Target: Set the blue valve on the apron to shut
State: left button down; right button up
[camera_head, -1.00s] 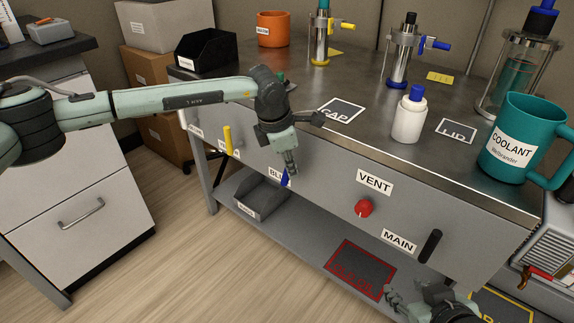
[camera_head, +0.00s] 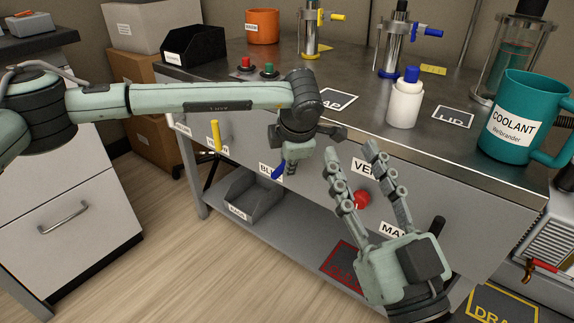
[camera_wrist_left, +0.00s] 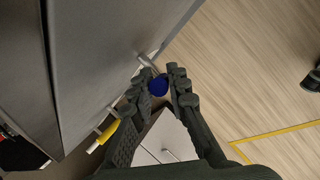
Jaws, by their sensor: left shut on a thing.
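The blue valve's handle (camera_head: 278,173) shows on the grey front apron (camera_head: 320,196) of the bench, beside a label that starts "BL" and is partly covered. The handle slants toward the lower left in the head view. My left gripper (camera_head: 289,170) points down at it and is shut on it; the gripper hides the valve's upper part. In the left wrist view the blue handle (camera_wrist_left: 158,86) sits between the fingertips. My right gripper (camera_head: 352,150) is open and empty, fingers pointing up in front of the apron, partly covering the VENT label.
A red knob (camera_head: 361,200), a black handle (camera_head: 438,229) and a yellow handle (camera_head: 215,135) are also on the apron. Above stand a white bottle (camera_head: 405,98) and a teal coolant mug (camera_head: 520,115). A grey bin (camera_head: 255,197) is on the lower shelf. The floor at left is clear.

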pick_arm(q)
jog(key=shift+d, duration=0.1)
dwell(0.4)
jog(key=c, duration=1.5)
grip_release()
jog(key=shift+o, duration=0.2)
jog(key=shift+r, duration=0.1)
jog(key=v, duration=1.2)
jog(key=shift+c, duration=0.4)
